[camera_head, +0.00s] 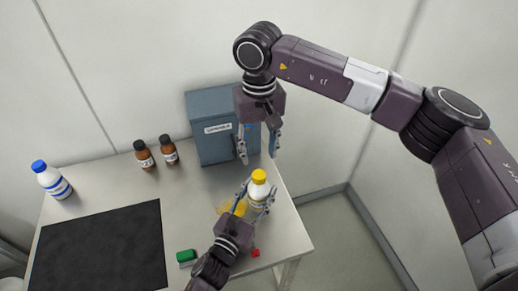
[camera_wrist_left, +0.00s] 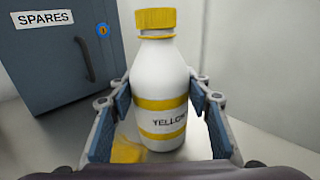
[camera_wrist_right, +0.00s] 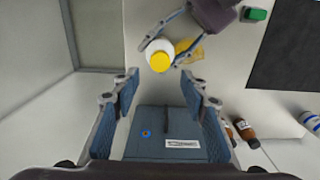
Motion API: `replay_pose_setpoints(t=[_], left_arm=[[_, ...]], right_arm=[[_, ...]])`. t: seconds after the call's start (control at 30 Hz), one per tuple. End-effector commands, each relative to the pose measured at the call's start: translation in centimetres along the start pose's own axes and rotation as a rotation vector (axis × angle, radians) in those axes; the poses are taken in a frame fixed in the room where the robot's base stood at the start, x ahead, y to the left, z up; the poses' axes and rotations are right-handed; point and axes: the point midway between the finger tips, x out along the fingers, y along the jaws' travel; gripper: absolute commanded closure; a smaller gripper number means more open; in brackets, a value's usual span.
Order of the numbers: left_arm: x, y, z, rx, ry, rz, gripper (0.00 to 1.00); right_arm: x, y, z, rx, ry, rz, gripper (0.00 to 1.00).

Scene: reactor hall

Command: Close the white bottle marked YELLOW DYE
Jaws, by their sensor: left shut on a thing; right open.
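The white bottle (camera_head: 257,194) with yellow bands stands upright near the table's right side. Its label reads "YELLOW" in the left wrist view (camera_wrist_left: 165,85), with the rest hidden around the curve. A yellow cap (camera_wrist_left: 156,19) sits on its neck, also visible from above in the right wrist view (camera_wrist_right: 159,61). I cannot tell whether it is tight. My left gripper (camera_head: 258,190) is shut on the bottle's body, one finger on each side. My right gripper (camera_head: 258,157) is open and empty, pointing down above and behind the bottle, in front of the grey-blue cabinet.
The SPARES cabinet (camera_head: 210,147) stands behind the bottle. A yellow patch (camera_head: 230,207) lies beside it. Two brown bottles (camera_head: 144,155) (camera_head: 169,151), a blue-capped bottle (camera_head: 52,181), a black mat (camera_head: 105,250), a green block (camera_head: 186,256) and a small red object (camera_head: 255,253) are on the table (camera_head: 110,190).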

Motion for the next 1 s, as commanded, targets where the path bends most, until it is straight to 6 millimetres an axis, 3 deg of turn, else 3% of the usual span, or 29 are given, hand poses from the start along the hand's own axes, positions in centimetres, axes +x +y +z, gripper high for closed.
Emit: replay_pose_setpoints(t=[0.17,0.6,1.0], left_arm=[[0.0,0.0,-0.1,0.000,0.001,0.000,1.00],[0.0,0.0,0.0,0.000,0.001,0.000,1.00],[0.0,0.0,0.0,0.000,0.001,0.000,1.00]], right_arm=[[1.4,0.0,0.1,0.001,-0.003,0.000,0.60],[7.4,0.0,0.1,0.002,-0.002,0.001,0.60],[8.0,0.0,0.0,0.002,0.000,0.002,0.60]])
